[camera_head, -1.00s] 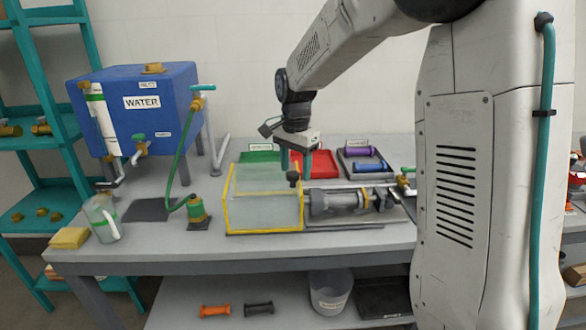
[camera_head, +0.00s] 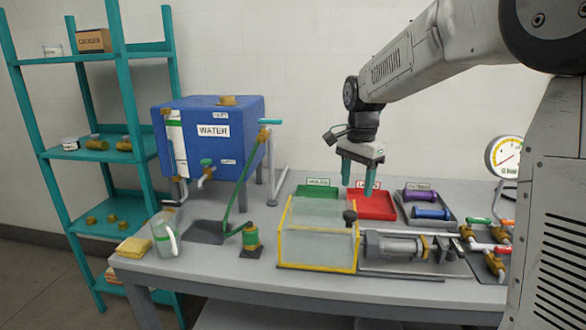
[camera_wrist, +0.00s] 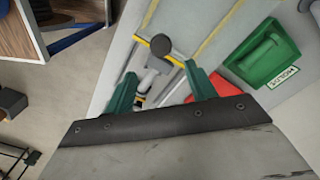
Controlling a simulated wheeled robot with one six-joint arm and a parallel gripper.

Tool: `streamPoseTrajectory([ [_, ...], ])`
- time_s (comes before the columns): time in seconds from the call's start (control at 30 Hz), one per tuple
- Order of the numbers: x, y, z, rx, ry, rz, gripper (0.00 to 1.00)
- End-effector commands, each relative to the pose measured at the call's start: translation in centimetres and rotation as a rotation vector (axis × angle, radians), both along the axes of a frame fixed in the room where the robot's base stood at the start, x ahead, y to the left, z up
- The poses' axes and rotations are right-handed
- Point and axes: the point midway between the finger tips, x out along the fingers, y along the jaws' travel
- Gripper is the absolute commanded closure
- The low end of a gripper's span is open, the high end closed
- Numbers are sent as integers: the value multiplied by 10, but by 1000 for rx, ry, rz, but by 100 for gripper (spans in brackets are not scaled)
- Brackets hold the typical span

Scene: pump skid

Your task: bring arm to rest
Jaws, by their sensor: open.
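My gripper (camera_head: 359,175) hangs from my raised arm above the back of the bench, with its two green fingers apart and nothing between them. It is over the area of the red tray (camera_head: 372,205) and the yellow-edged clear box (camera_head: 318,246). In the wrist view my gripper (camera_wrist: 166,92) shows both green fingers spread, with a dark round knob (camera_wrist: 160,45) beyond them. That knob (camera_head: 350,216) also shows at the right edge of the clear box in the head view.
A blue water tank (camera_head: 240,150) stands at the back left of the bench. A green tray (camera_head: 317,191), a dark tray with purple and blue cylinders (camera_head: 428,213), a grey pump (camera_head: 395,246) and a clear jug (camera_head: 163,232) are around. A teal shelf (camera_head: 115,207) stands left.

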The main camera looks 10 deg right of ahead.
Motion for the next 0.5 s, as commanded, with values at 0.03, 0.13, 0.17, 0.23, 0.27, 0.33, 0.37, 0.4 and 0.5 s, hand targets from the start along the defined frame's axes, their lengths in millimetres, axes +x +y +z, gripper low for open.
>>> streamPoseTrajectory([
  [0.03, 0, 0, 0, 0, 0, 6, 44],
  [0.13, 0, 0, 0, 0, 1, 58, 44],
  [0.17, -1, 0, -1, 1, 4, 84, 44],
  [0.23, -8, 1, -9, 4, 27, 166, 44],
  [0.27, -14, 1, -15, 8, 41, 207, 44],
  [0.33, -35, 4, -20, 16, 65, 317, 44],
  [0.37, -46, 6, -19, 20, 71, 369, 44],
  [0.4, -62, 9, -18, 23, 77, 435, 44],
  [0.5, -96, 15, -15, 31, 83, 573, 44],
])
